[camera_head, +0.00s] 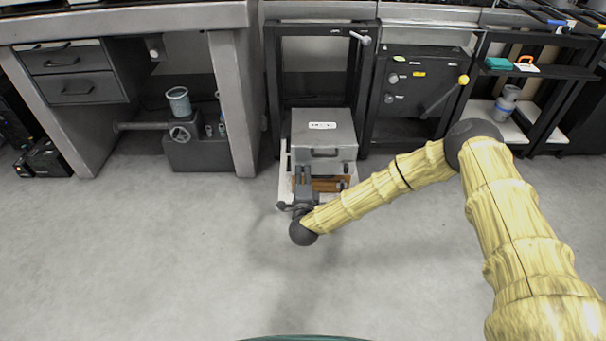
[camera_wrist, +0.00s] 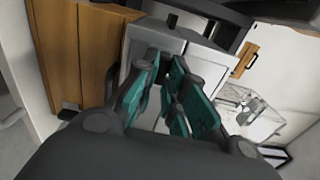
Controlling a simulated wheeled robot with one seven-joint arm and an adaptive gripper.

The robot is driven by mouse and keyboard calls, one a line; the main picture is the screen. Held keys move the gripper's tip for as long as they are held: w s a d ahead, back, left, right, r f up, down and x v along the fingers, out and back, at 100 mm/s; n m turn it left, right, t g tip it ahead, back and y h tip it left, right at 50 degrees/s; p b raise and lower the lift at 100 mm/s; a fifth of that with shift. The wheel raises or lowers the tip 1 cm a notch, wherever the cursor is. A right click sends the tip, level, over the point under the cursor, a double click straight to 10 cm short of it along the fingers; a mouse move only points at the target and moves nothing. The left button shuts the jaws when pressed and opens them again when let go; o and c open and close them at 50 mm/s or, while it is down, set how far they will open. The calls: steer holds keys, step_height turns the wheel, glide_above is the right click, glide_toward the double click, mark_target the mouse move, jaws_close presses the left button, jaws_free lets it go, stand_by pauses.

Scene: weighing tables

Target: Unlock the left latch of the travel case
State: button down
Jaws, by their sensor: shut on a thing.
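The travel case appears to be the grey box (camera_head: 322,133) with a pale label on its lid and a dark handle on its front. It stands closed, low under the middle bench. My gripper (camera_head: 303,178) is at the front left of the case, low down, and covers the left latch area. In the wrist view the teal finger pads of my gripper (camera_wrist: 172,98) are close together against a light grey face (camera_wrist: 160,38), likely the case. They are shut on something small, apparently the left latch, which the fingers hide.
A brown wooden piece (camera_head: 328,184) lies just below the case front; a brown surface also fills the left of the wrist view (camera_wrist: 75,50). Dark frame posts (camera_head: 271,90) flank the case. A lever with a yellow knob (camera_head: 463,80) is to the right. The floor in front is clear.

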stand_by(0.3)
steer(key=c, duration=1.5)
jaws_free()
steer(key=shift+s, duration=0.1)
steer(key=s, duration=1.1)
steer(key=shift+s, duration=0.4)
steer(key=shift+s+f, duration=0.1)
